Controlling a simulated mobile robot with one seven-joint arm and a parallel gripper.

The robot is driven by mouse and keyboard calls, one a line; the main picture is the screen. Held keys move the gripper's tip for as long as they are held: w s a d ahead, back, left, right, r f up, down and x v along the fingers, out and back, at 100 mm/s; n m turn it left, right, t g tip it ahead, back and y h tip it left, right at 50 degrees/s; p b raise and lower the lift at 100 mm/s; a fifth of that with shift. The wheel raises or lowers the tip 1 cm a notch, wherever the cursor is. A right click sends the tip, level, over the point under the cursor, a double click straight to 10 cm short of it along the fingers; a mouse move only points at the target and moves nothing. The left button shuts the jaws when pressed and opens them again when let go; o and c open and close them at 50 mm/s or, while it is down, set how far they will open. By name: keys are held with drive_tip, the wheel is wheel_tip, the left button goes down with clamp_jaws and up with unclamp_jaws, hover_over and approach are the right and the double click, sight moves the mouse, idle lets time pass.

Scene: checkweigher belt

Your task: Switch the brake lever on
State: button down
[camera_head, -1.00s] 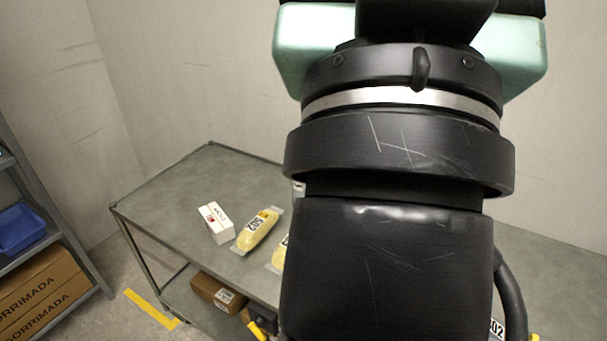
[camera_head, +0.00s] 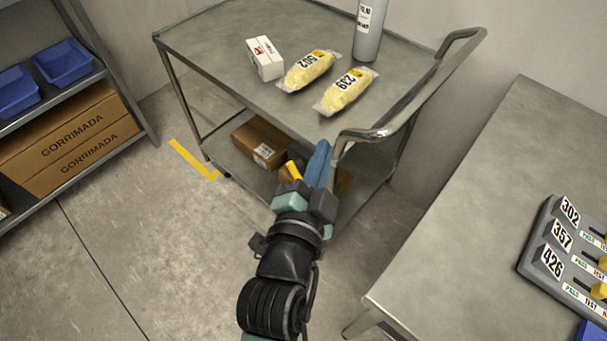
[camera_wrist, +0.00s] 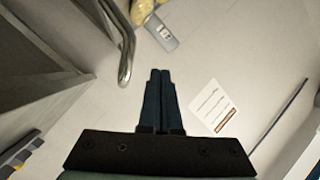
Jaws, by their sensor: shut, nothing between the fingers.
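My gripper (camera_head: 320,155) points up and away at the front end of the metal cart (camera_head: 215,30), near its bent handle (camera_head: 362,134). Its blue-grey fingers are together and empty; they also show closed in the wrist view (camera_wrist: 160,85). A small yellow lever-like piece (camera_head: 293,170) shows just left of the fingers, at the height of the cart's lower shelf. It may be the brake lever. Its base is mostly hidden by my gripper, and I cannot tell its position or whether the fingers touch it. It is not seen in the wrist view.
The cart top bears a white box (camera_head: 266,60), two yellow bags (camera_head: 310,70) and a grey bottle (camera_head: 369,30). A carton (camera_head: 262,143) lies on its lower shelf. A table (camera_head: 460,200) with a numbered panel (camera_head: 535,245) stands right, shelving left. Floor between is clear.

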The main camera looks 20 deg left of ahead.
drive_tip(key=s+a+f+m+g+b, duration=0.1)
drive_tip(key=s+f, duration=0.2)
drive_tip(key=f, duration=0.4)
drive_tip(key=s+a+f+g+b, duration=0.1)
drive_tip(key=s+f, duration=0.2)
drive_tip(key=f, duration=0.4)
drive_tip(key=shift+s+f+m+g, duration=0.2)
drive_tip(key=shift+m+g, duration=0.1)
drive_tip(key=shift+m, duration=0.1)
drive_tip(key=shift+w, duration=0.1)
approach(297, 171)
drive_tip(key=w+d, duration=0.3)
drive_tip(key=d, duration=0.1)
drive_tip(key=w+a+f+b, duration=0.1)
drive_tip(key=w+a+f, duration=0.1)
drive_tip(key=a+f, duration=0.1)
drive_tip(key=shift+w+a+b, duration=0.1)
drive_tip(key=shift+w+b, duration=0.2)
drive_tip(key=shift+b, duration=0.1)
drive_tip(key=shift+w+f+b, duration=0.1)
drive_tip(key=shift+f+b, duration=0.1)
drive_tip(key=shift+b, duration=0.1)
drive_tip(key=shift+y+b, duration=0.4)
drive_tip(key=shift+b, duration=0.25)
